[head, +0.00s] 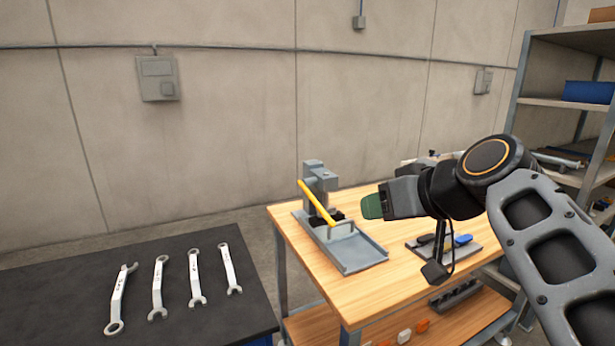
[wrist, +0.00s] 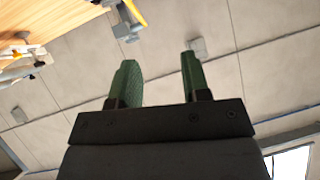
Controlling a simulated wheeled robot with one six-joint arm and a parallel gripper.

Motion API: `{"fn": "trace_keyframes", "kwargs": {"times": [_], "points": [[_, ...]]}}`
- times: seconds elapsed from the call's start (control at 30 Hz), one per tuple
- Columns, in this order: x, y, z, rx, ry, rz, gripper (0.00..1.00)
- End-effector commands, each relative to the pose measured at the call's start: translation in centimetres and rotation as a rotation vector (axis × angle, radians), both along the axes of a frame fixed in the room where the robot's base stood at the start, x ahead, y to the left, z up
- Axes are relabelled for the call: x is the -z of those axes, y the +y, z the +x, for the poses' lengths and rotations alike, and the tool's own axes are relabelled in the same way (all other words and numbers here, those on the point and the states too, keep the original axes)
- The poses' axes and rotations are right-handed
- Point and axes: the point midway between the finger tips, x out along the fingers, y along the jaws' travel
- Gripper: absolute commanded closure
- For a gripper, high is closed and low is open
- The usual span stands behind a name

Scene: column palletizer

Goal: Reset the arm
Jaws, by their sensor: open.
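My gripper (head: 372,206) is raised above the wooden workbench (head: 290,237) at the right of the head view, pointing left. In the wrist view its two green fingers (wrist: 158,75) stand apart with nothing between them. The wrist view faces the wall, with the bench in its upper left corner. My arm runs from the gripper to the lower right of the head view and hides part of the bench.
A grey press with a yellow lever (head: 317,203) stands on the bench, left of my gripper. A tray with small tools (head: 443,245) lies below the arm. Several wrenches (head: 158,287) lie on a black table (head: 60,290) at left. A shelf (head: 560,110) stands at right.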

Motion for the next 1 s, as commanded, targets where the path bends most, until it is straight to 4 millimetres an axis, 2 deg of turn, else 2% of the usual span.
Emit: {"fn": "trace_keyframes", "kwargs": {"times": [0.27,0.47,0.67,0.8,1.0], "points": [[2.6,-0.9,-0.5,0.092,0.155,-0.031,0.57],[5.6,-1.5,-1.8,0.174,0.300,-0.083,0.57],[9.2,-2.4,-4.4,0.271,0.456,-0.176,0.57],[11.5,-3.2,-6.9,0.337,0.546,-0.260,0.57],[13.7,-3.9,-8.9,0.384,0.598,-0.331,0.57]]}}
